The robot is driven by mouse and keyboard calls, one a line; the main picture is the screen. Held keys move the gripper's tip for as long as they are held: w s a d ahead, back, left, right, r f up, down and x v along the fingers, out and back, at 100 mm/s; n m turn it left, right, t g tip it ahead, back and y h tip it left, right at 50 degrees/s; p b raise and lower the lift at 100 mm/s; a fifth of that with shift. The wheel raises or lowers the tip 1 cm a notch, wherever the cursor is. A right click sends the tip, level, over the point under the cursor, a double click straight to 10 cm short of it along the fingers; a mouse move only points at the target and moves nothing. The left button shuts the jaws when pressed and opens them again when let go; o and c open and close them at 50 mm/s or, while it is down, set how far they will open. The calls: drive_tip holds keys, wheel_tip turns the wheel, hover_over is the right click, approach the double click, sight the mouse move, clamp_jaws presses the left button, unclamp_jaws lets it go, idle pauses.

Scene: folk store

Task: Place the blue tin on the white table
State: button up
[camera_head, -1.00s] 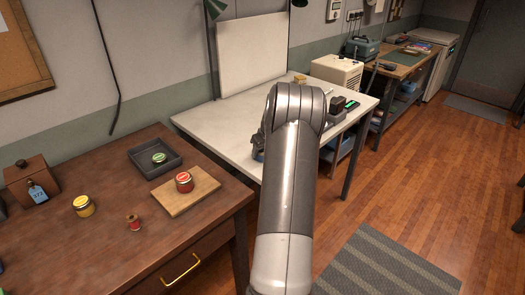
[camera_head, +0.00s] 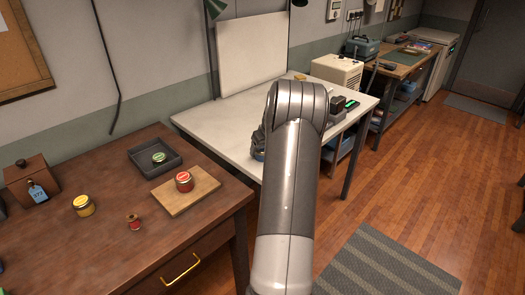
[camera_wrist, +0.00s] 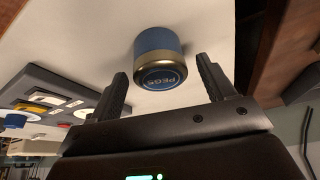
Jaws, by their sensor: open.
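The blue tin (camera_wrist: 160,55) has a gold rim and a lid marked "PEGS". In the wrist view it appears to stand upright on the white table (camera_wrist: 80,28). My gripper (camera_wrist: 162,70) is open, with its fingers either side of the tin's lid end and a visible gap on both sides. In the head view the white table (camera_head: 215,120) stands beyond the brown desk. My arm hides most of my gripper there, and I cannot make out the tin.
The white table's left part is clear.

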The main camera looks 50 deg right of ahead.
drive_tip(key=v, duration=1)
drive_tip(key=shift+s+r, duration=0.15)
drive_tip(key=shift+r, duration=0.05)
drive_tip(key=s+a+r, duration=0.1)
drive_tip(key=a+r, duration=0.3)
drive_tip(key=a, duration=0.6)
drive_tip(key=a+r+n, duration=0.1)
drive_tip(key=a+r, duration=0.3)
drive_tip(key=a, duration=0.5)
drive_tip(key=s+a+r, duration=0.1)
drive_tip(key=a+r, duration=0.3)
drive_tip(key=a, duration=0.6)
drive_tip(key=s+a+f+n+t+y, duration=0.1)
drive_tip(key=s+a, duration=1.9)
drive_tip(key=shift+s+f+n, duration=0.25)
drive_tip(key=shift+n, duration=0.05)
